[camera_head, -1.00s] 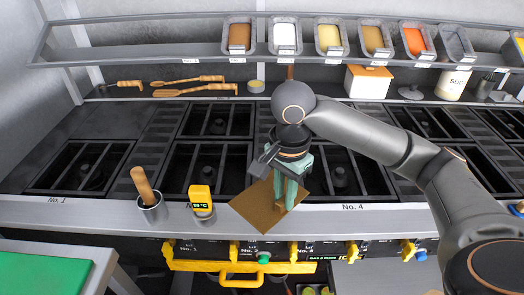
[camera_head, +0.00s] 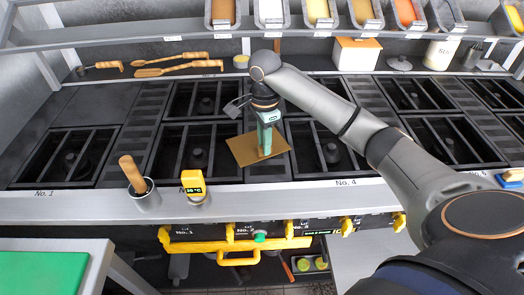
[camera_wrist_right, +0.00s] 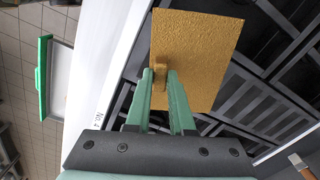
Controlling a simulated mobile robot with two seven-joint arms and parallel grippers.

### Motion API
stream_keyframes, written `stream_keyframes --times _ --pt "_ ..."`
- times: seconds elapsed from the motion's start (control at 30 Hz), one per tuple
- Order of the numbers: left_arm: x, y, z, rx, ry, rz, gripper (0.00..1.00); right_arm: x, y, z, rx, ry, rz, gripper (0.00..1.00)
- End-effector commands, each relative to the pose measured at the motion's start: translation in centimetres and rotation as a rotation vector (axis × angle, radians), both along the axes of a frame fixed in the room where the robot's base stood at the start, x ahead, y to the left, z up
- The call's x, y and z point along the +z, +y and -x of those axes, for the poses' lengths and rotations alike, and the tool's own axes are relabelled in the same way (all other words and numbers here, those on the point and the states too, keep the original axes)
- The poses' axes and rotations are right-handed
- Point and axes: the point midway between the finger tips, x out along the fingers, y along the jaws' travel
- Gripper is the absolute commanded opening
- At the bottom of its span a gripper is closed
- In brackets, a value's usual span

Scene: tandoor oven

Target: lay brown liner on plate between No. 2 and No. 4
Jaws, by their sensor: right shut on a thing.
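The brown liner (camera_head: 244,150) is a flat square sheet. My right gripper (camera_head: 265,152) points down and is shut on a small raised tab on it. In the right wrist view the liner (camera_wrist_right: 200,50) lies beyond the green fingers (camera_wrist_right: 167,82), with the tab between them. The liner is over the dark strip (camera_head: 262,174) between two grated wells, left of the No. 4 label (camera_head: 346,183). It hides most of that strip; I cannot tell whether it touches the surface. The No. 2 label is not clearly readable. My left gripper is not in view.
A cup with a wooden handle (camera_head: 138,188) and a yellow thermometer (camera_head: 194,187) stand on the front ledge, left of the liner. A shelf of spice trays (camera_head: 270,18) runs above the back. Wooden tools (camera_head: 180,70) lie at the back left.

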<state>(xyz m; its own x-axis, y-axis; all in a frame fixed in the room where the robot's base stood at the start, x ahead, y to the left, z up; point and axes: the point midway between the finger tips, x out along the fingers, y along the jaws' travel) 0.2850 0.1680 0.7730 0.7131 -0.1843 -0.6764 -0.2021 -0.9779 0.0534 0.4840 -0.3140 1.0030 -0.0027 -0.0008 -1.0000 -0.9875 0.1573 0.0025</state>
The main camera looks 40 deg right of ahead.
Motion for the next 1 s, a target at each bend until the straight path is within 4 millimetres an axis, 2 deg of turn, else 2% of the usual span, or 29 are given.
stream_keyframes --times 0.1,0.33,0.53,0.93,0.97,1.0 --pt "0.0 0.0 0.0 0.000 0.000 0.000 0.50 -1.3 -0.4 -1.1 -0.001 -0.002 0.000 0.00" --pt "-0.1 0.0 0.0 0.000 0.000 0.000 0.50 -2.6 -0.8 -2.1 -0.001 -0.002 0.000 0.00" --pt "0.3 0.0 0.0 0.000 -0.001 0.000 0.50 -5.2 -0.8 -2.1 0.000 -0.001 0.001 0.00" --pt "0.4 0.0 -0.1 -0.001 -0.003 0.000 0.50 -5.9 -0.8 -2.1 0.001 -0.002 0.000 0.00" --pt "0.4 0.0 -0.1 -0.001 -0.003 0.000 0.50 -5.9 -0.8 -2.1 0.001 -0.002 0.000 0.22" --pt "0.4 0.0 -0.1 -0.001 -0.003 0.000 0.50 -5.9 -0.8 -2.1 0.001 -0.003 0.000 0.27"
